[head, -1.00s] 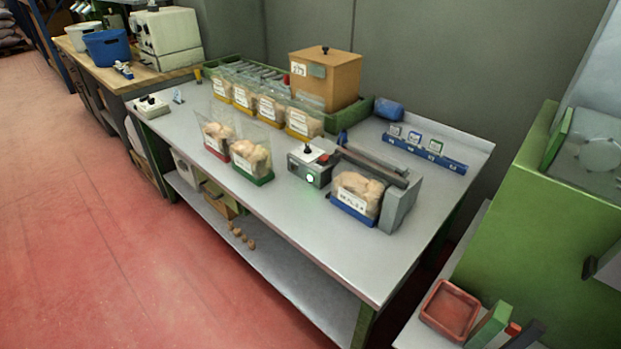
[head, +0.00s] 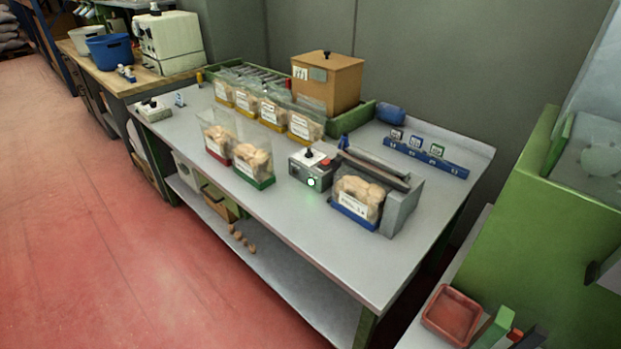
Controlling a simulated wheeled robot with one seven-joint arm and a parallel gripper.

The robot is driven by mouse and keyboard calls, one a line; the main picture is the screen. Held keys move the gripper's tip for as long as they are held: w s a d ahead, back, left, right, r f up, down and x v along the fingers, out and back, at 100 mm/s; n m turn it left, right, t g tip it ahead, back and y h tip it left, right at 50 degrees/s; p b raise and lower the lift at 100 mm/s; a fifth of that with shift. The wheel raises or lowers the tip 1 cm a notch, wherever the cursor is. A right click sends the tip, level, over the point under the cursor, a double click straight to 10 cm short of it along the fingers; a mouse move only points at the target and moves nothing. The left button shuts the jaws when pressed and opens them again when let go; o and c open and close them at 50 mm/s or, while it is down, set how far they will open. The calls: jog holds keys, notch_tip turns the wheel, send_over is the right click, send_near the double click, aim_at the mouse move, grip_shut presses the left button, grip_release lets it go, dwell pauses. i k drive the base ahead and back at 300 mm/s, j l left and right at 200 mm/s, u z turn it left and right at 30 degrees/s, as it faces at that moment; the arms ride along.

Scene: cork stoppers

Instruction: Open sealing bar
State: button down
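The bag sealer stands on the grey workbench (head: 300,243). Its sealing bar (head: 374,168) is a long dark bar at the back of the sealer. It looks low over a second bar, but I cannot tell for sure whether it is shut. The control box (head: 311,168) at its left end has a black knob and a lit green light. A bag of corks (head: 359,194) on a blue base stands in front of the bar, beside the grey end block (head: 403,206). My gripper is not in view.
Two cork bags, on a red base (head: 216,141) and a green base (head: 253,166), stand left of the sealer. Behind are a green tray with several bags and a brown box (head: 326,82). A blue tag rack (head: 425,156) is at the back right. The bench's front right is clear.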

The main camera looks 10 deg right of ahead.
aim_at(340, 157)
jog(key=i+j, duration=0.95)
jog(key=i, duration=0.15)
jog(key=i+j+z, duration=0.15)
jog(key=i+j, duration=0.5)
jog(key=i+j+z, duration=0.2)
jog(key=i+j, duration=0.4)
jog(key=j, duration=0.2)
jog(key=z, duration=0.85)
jog(key=i+j, duration=0.05)
jog(key=j, duration=0.05)
